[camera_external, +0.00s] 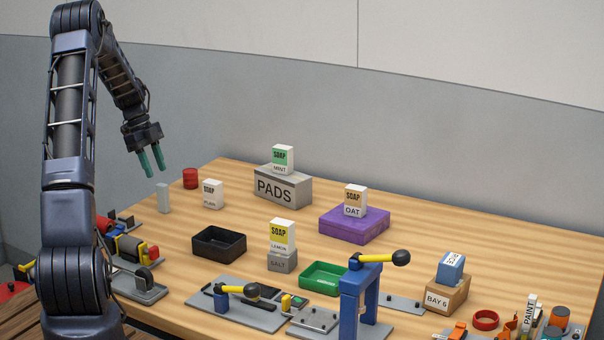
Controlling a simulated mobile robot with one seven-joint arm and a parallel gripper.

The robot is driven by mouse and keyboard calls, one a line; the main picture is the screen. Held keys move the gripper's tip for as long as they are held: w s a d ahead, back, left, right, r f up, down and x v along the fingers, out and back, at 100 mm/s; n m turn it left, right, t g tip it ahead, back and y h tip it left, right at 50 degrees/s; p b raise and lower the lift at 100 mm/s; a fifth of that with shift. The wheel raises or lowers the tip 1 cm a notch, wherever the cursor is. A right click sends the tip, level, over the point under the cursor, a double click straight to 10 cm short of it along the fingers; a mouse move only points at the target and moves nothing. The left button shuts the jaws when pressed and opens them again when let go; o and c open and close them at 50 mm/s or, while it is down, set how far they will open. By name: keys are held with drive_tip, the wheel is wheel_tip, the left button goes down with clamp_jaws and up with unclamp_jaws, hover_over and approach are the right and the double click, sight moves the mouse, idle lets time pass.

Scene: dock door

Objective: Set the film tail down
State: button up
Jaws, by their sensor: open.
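My gripper (152,164) hangs from the arm at the left, above the table's far left part. Its two green fingers point down and are apart, with nothing seen between them. A small pale grey upright block (163,198) stands on the table just below and right of the fingertips, apart from them. I cannot tell whether it is the film tail. No strip of film can be made out for certain.
Near the gripper are a red cylinder (190,178) and a white soap box (213,194). A black tray (219,242), a green tray (322,278), the PADS box (282,186) and a purple block (354,223) stand further right. A blue lever press (360,300) rises at the front.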

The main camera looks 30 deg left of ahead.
drive_tip(key=s+d+r+n+y, duration=0.1)
drive_tip(key=s+d+r+n, duration=0.15)
drive_tip(key=d+r, duration=0.45)
drive_tip(key=s+d+r+n+y, duration=0.1)
drive_tip(key=s+d+r, duration=0.25)
drive_tip(key=r, duration=0.55)
drive_tip(key=s+d+r+n+t+y, duration=0.1)
drive_tip(key=s+d+r+n, duration=0.1)
drive_tip(key=s+d+r, duration=0.3)
drive_tip(key=s+d+r+n, duration=0.3)
drive_tip(key=s+d, duration=0.2)
drive_tip(key=d, duration=0.3)
drive_tip(key=s+d+n+t, duration=0.1)
drive_tip(key=s+d+n, duration=0.2)
drive_tip(key=s, duration=0.5)
drive_tip(key=s+d+n+t+y, duration=0.1)
drive_tip(key=s+d+n, duration=0.2)
drive_tip(key=s, duration=0.6)
drive_tip(key=s+d+n+t, duration=0.1)
drive_tip(key=s+d+n, duration=0.2)
drive_tip(key=s, duration=0.6)
drive_tip(key=shift+d+f+t, duration=0.15)
drive_tip(key=shift+d+t, duration=0.15)
drive_tip(key=shift+d, duration=0.75)
